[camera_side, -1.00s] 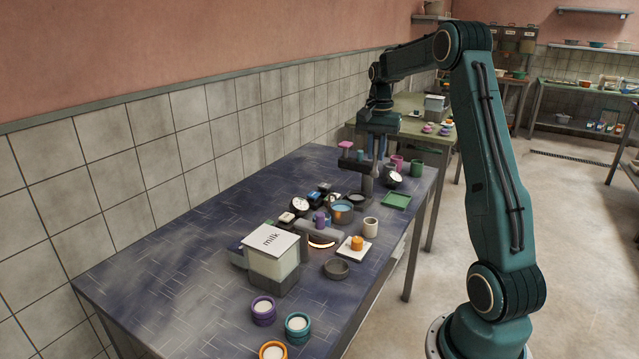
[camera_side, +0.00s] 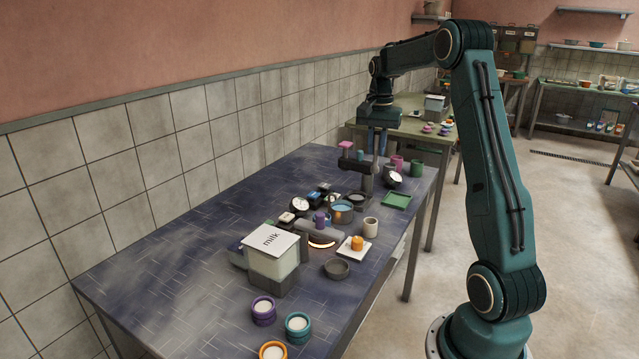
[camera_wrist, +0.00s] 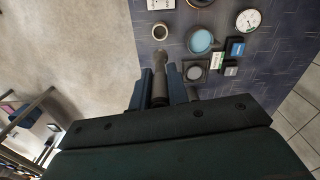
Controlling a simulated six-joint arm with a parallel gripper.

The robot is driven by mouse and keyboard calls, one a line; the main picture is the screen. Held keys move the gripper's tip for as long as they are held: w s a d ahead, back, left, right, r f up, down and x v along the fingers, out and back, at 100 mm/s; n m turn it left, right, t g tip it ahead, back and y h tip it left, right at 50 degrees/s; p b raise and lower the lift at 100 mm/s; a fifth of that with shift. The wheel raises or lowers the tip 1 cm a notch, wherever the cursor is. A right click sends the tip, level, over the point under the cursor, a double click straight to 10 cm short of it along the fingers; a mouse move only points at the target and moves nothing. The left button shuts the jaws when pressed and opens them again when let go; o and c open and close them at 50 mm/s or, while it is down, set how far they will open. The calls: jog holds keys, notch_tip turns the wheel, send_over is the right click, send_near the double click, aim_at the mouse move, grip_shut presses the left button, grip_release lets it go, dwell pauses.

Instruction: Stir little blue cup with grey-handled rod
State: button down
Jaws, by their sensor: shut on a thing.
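My gripper (camera_side: 377,150) is above the far end of the blue table, with its blue fingers pointing down. In the wrist view my gripper (camera_wrist: 160,85) is shut on a grey handle, which I take to be the grey-handled rod (camera_wrist: 158,72); its lower end is hard to make out. A round grey vessel with light blue contents (camera_side: 341,207) stands nearer the side camera, apart from the gripper; it also shows in the wrist view (camera_wrist: 200,42). I cannot tell whether this is the little blue cup.
A dark stand with a side arm (camera_side: 367,180) is just below the gripper. The table's left part is clear.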

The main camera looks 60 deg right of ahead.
jog(key=shift+r, duration=1.2)
jog(key=shift+w, duration=0.1)
jog(key=w+a+f, duration=0.9)
jog(key=w+f, duration=0.1)
jog(key=w, duration=0.1)
jog(key=shift+w+a+f, duration=0.15)
jog(key=shift+a+f, duration=0.05)
jog(key=shift+a, duration=0.1)
jog(key=shift+f, duration=0.25)
jog(key=shift+f, duration=4.6)
jog(key=shift+a, duration=0.4)
